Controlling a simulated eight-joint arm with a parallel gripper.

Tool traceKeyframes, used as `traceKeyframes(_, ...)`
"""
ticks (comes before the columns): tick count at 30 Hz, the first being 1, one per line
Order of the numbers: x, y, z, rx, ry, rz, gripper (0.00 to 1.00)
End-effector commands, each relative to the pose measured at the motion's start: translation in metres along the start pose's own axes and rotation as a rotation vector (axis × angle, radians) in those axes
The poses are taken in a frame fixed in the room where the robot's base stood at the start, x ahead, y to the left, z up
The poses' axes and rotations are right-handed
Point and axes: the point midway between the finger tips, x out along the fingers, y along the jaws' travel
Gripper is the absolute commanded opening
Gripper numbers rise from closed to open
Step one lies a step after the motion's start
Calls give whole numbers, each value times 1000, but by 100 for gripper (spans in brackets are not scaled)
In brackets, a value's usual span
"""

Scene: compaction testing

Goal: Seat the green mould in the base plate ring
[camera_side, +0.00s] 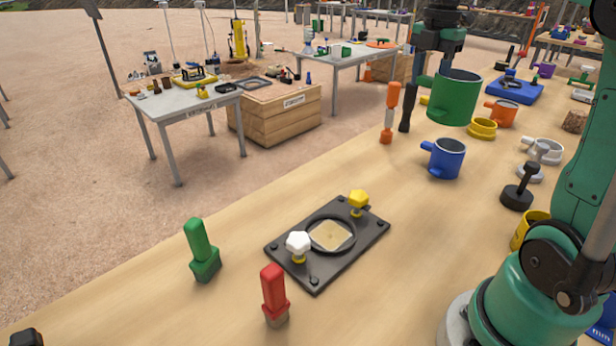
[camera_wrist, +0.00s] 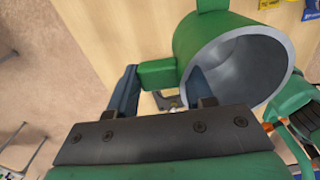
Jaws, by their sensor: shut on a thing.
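The green mould (camera_side: 455,98) is an open-topped cylinder, held in the air above the far part of the bench. One finger appears inside the rim. The dark base plate (camera_side: 284,247) lies flat on the bench, well apart from the mould. Its raised ring (camera_side: 352,243) surrounds a pale square and is empty.
A white knob (camera_side: 298,243) and a yellow knob (camera_side: 358,198) stand on the plate beside the ring. A blue mould (camera_side: 446,159) stands below the held mould. Green (camera_side: 201,246) and red (camera_side: 274,292) rammers stand nearer. The bench between plate and blue mould is clear.

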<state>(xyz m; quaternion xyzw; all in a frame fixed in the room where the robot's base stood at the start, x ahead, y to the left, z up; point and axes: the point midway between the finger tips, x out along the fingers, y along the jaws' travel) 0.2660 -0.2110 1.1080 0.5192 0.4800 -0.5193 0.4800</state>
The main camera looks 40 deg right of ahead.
Motion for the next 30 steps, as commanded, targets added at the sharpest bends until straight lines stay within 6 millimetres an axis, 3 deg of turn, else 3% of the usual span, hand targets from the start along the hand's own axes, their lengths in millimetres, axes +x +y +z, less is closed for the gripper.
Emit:
traceKeyframes(18, -67, 0, 0, 0, 0, 0, 0)
traceKeyframes(30, -68, 3, -2, -10, 0, 0, 0)
